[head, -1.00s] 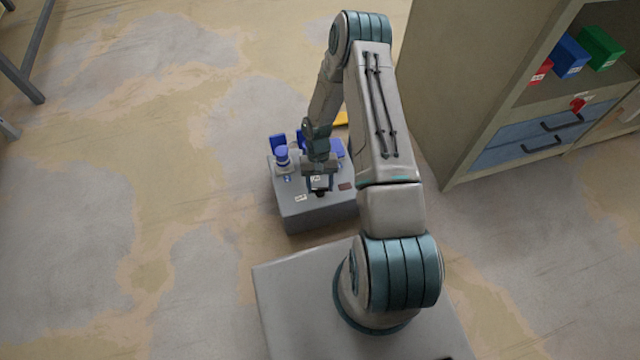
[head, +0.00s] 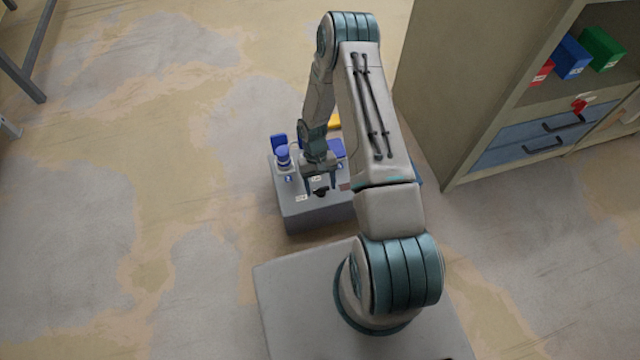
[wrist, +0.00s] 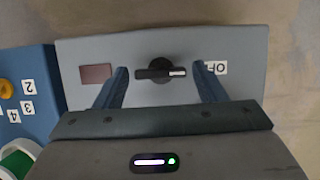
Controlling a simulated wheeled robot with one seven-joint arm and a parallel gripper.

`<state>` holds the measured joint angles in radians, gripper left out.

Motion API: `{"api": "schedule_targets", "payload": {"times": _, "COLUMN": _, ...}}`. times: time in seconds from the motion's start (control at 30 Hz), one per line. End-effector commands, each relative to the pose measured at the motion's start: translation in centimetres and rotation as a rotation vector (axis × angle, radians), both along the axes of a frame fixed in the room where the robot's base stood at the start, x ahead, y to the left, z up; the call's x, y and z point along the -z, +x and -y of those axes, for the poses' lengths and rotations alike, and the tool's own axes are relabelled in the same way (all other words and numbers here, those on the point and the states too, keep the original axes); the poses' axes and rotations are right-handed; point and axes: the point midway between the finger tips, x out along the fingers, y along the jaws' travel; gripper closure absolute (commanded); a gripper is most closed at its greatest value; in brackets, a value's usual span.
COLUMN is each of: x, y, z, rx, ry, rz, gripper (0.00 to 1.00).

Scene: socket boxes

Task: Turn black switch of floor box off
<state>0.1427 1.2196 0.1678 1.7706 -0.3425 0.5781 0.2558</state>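The grey floor box (head: 320,215) stands on the floor just ahead of my base. Its black switch (head: 320,192) sits on the top face near the front edge; it also shows in the wrist view (wrist: 155,73). The switch handle lies sideways there, its white mark pointing right, towards the OFF label (wrist: 216,67). A brown-red plate (wrist: 95,73) lies on the other side. My gripper (head: 320,186) is over the box with its fingers apart. In the wrist view, the fingers (wrist: 162,78) are on either side of the switch with clear gaps, not touching it.
Blue sockets with a round blue plug (head: 282,155) stand at the box's back left. In the wrist view, a blue box (wrist: 28,90) with numbers and a yellow knob adjoins at left. A cabinet (head: 440,95) stands at right.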

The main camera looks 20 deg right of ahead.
Motion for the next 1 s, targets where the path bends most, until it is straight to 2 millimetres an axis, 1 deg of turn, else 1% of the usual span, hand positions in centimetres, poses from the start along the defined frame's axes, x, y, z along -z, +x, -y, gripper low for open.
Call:
{"api": "schedule_targets", "payload": {"times": 0.3, "x": -0.1, "y": 0.0, "z": 0.0, "rx": 0.002, "ry": 0.000, "rz": -0.001, "gripper": 0.27}}
{"api": "schedule_targets", "payload": {"times": 0.37, "x": -0.4, "y": 0.1, "z": 0.0, "rx": 0.003, "ry": 0.000, "rz": -0.001, "gripper": 0.27}}
{"api": "schedule_targets", "payload": {"times": 0.43, "x": -1.1, "y": 0.4, "z": 0.0, "rx": 0.003, "ry": 0.000, "rz": 0.001, "gripper": 0.27}}
{"api": "schedule_targets", "payload": {"times": 0.57, "x": -3.4, "y": 1.3, "z": 0.0, "rx": 0.002, "ry": 0.000, "rz": 0.003, "gripper": 0.27}}
{"api": "schedule_targets", "payload": {"times": 0.8, "x": -8.6, "y": 3.4, "z": -0.1, "rx": 0.002, "ry": -0.001, "rz": 0.002, "gripper": 0.27}}
{"api": "schedule_targets", "payload": {"times": 0.9, "x": -10.3, "y": 4.1, "z": -0.1, "rx": 0.003, "ry": 0.000, "rz": 0.001, "gripper": 0.27}}
{"api": "schedule_targets", "payload": {"times": 1.0, "x": -11.6, "y": 4.7, "z": -0.1, "rx": 0.001, "ry": 0.000, "rz": 0.001, "gripper": 0.27}}
